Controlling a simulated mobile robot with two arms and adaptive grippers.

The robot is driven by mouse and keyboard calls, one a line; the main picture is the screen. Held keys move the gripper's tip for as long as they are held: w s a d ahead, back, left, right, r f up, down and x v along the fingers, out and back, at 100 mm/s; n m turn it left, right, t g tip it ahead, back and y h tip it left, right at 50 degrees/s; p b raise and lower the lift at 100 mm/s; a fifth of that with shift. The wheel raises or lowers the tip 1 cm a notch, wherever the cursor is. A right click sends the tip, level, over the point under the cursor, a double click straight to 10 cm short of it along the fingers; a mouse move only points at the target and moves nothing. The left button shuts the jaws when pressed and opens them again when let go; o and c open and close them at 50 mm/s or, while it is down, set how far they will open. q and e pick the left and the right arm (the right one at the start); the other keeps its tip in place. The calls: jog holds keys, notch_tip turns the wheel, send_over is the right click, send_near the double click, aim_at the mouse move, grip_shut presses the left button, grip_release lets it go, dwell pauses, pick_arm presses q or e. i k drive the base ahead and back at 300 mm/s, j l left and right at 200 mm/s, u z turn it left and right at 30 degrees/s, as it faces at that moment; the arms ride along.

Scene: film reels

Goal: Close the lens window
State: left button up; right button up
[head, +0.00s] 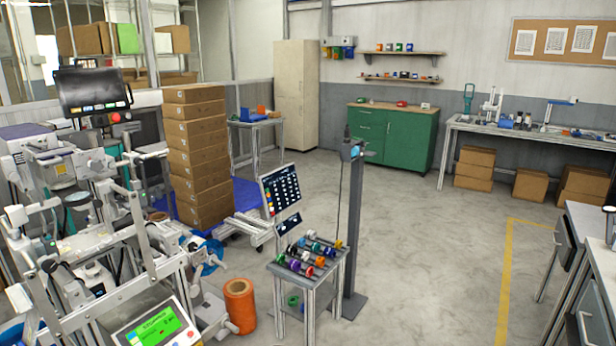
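I cannot make out a lens window anywhere in the head view, so I cannot tell whether one is open or shut. A large white and grey machine (95,215) with several metal arms and rollers fills the left side. A dark monitor (92,90) stands at its top, and a green-lit display (155,328) is at its lower front. Neither of my grippers shows in this view.
A small metal stand (310,288) holds several coloured spools, with a dark panel (280,190) behind it and a grey post (350,230) to its right. An orange roll (240,305) stands on the floor. Stacked boxes (197,155) are behind. The middle floor is clear.

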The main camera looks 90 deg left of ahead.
aim_at(81, 201)
jog(key=u, duration=2.3)
